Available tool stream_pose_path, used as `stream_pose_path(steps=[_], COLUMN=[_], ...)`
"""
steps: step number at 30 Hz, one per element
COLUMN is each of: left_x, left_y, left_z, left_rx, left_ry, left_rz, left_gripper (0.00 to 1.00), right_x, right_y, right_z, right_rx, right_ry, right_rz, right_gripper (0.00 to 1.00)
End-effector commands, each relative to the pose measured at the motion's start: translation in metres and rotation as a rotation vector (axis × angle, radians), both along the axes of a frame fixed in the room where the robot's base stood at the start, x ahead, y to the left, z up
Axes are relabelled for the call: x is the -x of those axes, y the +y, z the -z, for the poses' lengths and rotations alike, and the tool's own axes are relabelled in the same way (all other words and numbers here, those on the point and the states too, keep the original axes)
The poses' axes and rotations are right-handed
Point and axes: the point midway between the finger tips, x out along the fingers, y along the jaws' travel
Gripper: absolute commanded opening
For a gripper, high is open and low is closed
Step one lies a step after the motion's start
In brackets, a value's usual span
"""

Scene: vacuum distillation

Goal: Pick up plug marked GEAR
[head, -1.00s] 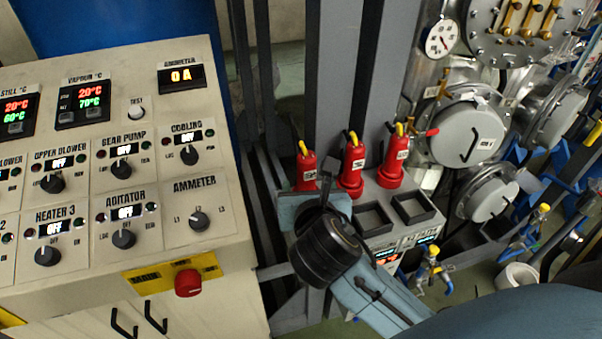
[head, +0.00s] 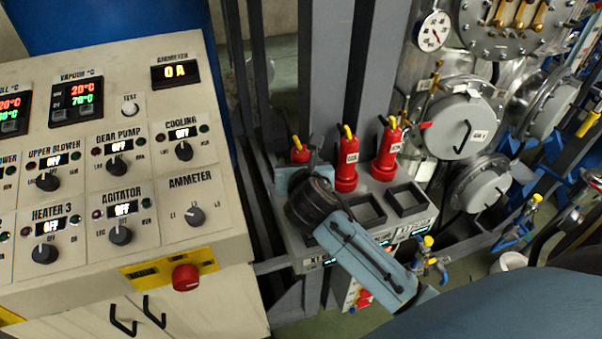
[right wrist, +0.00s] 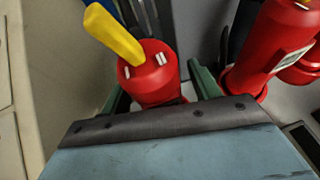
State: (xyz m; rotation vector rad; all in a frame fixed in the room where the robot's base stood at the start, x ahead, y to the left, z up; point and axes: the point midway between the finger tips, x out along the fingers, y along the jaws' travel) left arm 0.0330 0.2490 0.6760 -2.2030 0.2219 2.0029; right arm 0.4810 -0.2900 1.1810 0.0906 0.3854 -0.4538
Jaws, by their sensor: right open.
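Three red plugs with yellow tops stand in a row on a grey socket box. The leftmost plug (head: 300,155) is partly hidden behind my right gripper (head: 298,178), and its label is not visible. The middle plug (head: 347,172) and the right plug (head: 387,150) have white labels too small to read surely. In the right wrist view, the leftmost plug (right wrist: 152,75) stands upright between the green fingers of my open right gripper (right wrist: 160,92). Whether the fingers touch it cannot be told. My left gripper is not in view.
The grey socket box (head: 428,217) has two empty square recesses in front of the plugs. A control panel (head: 235,225) stands close on the left. Metal vessels and flanges (head: 460,127) and a blue valve with a yellow cap (head: 428,258) are on the right.

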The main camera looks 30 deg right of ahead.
Motion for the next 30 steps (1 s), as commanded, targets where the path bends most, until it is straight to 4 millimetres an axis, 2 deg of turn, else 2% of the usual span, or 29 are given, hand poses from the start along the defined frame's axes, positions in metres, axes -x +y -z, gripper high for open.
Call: stream_pose_path(steps=[2,15,23,26,30], left_x=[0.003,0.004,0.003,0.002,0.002], left_y=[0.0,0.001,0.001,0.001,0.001], left_z=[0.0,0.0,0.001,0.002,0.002], left_rx=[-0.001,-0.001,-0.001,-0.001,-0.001], left_ry=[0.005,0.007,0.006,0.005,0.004], left_rz=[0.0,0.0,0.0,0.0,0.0], left_gripper=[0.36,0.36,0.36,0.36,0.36], right_x=[0.0,0.0,0.0,-0.001,-0.001], right_y=[0.0,0.0,0.0,0.0,0.0], right_z=[0.0,0.0,-0.004,-0.016,-0.045], right_rx=[0.0,0.0,0.001,0.001,0.002], right_ry=[0.0,0.0,-0.003,-0.009,-0.011], right_rz=[0.0,0.0,0.0,0.0,0.0], right_gripper=[0.62,0.06,0.06,0.06,0.06])
